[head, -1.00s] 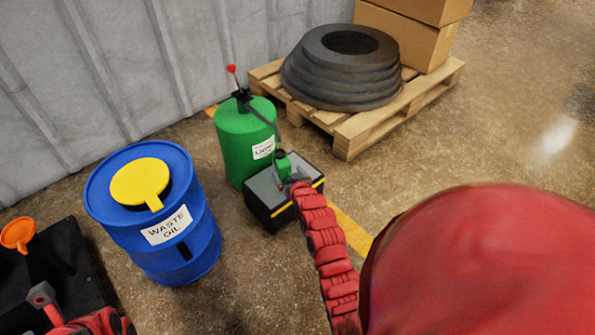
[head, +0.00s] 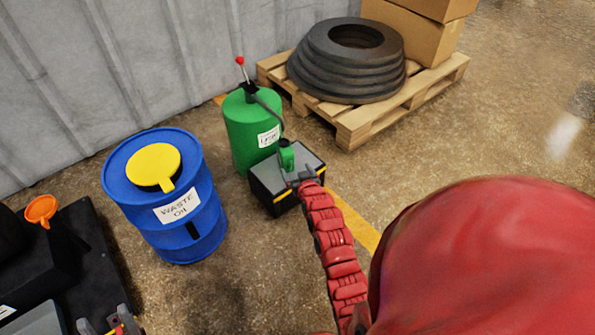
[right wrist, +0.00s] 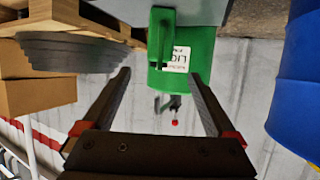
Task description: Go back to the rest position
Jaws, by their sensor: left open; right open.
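My right gripper (head: 300,178) is at the end of the red arm, at the near side of a black box with a grey top (head: 262,181). A small green container (head: 287,158) stands on that box, just beyond the gripper. In the right wrist view, the right gripper (right wrist: 160,74) has its fingers wide apart with nothing held between them. The green container (right wrist: 160,32) shows ahead of them; I cannot tell the exact gap. My left gripper (head: 105,325) shows only partly at the bottom left edge, with its grey fingers apart.
A green drum (head: 248,135) with a red-tipped lever stands behind the box. A blue waste oil drum (head: 150,222) with a yellow lid stands to the left. A pallet (head: 355,131) bears black rings and cartons. A black unit with an orange funnel (head: 41,210) is at far left.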

